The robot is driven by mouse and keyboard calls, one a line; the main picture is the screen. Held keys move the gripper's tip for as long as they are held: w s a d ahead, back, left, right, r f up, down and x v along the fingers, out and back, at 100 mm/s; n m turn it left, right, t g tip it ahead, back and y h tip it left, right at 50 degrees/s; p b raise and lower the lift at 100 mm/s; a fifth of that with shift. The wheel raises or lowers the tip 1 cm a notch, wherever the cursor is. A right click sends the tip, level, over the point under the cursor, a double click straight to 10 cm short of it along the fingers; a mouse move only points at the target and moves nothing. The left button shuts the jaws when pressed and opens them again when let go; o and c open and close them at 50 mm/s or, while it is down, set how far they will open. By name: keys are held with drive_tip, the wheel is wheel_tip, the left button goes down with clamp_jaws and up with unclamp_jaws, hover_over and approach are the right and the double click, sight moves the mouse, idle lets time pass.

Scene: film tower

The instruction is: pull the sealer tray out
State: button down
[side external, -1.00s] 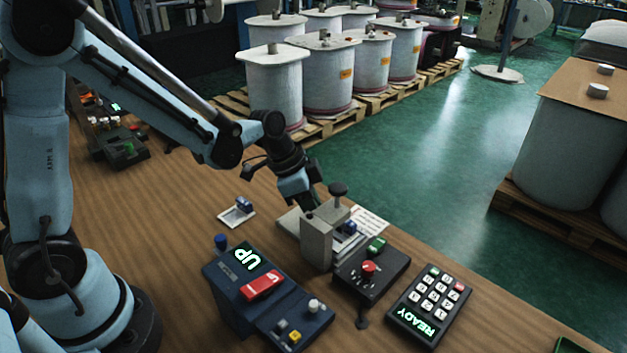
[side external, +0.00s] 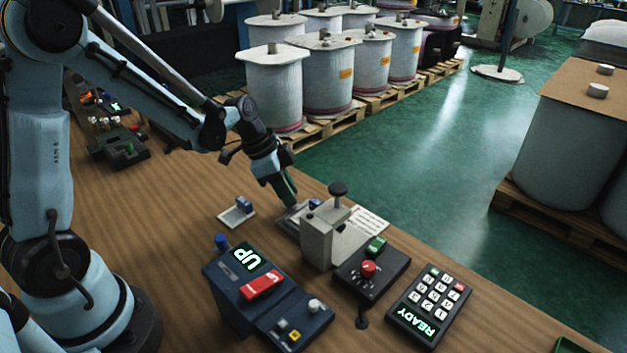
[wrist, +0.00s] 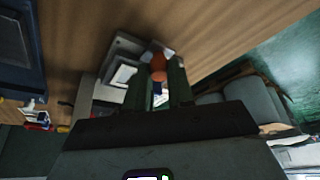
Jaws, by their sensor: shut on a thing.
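The sealer (side external: 318,245) is a grey upright block with a black knob on top, standing on the wooden table. The sealer tray (side external: 288,218) is a flat grey plate reaching out from the block's far left side. A small blue piece (side external: 315,203) sits on it, partly hidden behind the block. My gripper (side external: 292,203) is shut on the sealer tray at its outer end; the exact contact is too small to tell. In the wrist view my gripper's dark fingers (wrist: 162,85) flank a rounded orange part (wrist: 158,66), with the grey block beyond.
A blue console (side external: 262,290) reading UP, a black box with a red knob (side external: 368,268) and a keypad (side external: 430,300) reading READY stand nearby. A small white plate (side external: 235,216) with a blue piece lies left of the sealer.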

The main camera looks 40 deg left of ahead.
drive_tip(key=shift+a, duration=0.35)
drive_tip(key=c, duration=1.3)
unclamp_jaws()
drive_tip(key=o, duration=0.3)
drive_tip(key=shift+d, duration=0.1)
drive_tip(key=v, duration=1.2)
drive_tip(key=shift+d+r, duration=0.1)
drive_tip(key=shift+d, duration=0.05)
drive_tip(key=shift+s+d+f+n+t+y, duration=0.1)
drive_tip(key=shift+s+d+n+t+y, duration=0.5)
drive_tip(key=shift+s+d+n, duration=0.65)
drive_tip(key=shift+s+d+f+n+t+y, duration=0.1)
drive_tip(key=shift+s+d+n+t+y, duration=0.6)
drive_tip(key=shift+s+n, duration=0.85)
drive_tip(key=shift+s+d+f+n+t+y, duration=0.1)
drive_tip(key=shift+s+d+n+t+y, duration=0.45)
drive_tip(key=shift+s+d+n, duration=0.95)
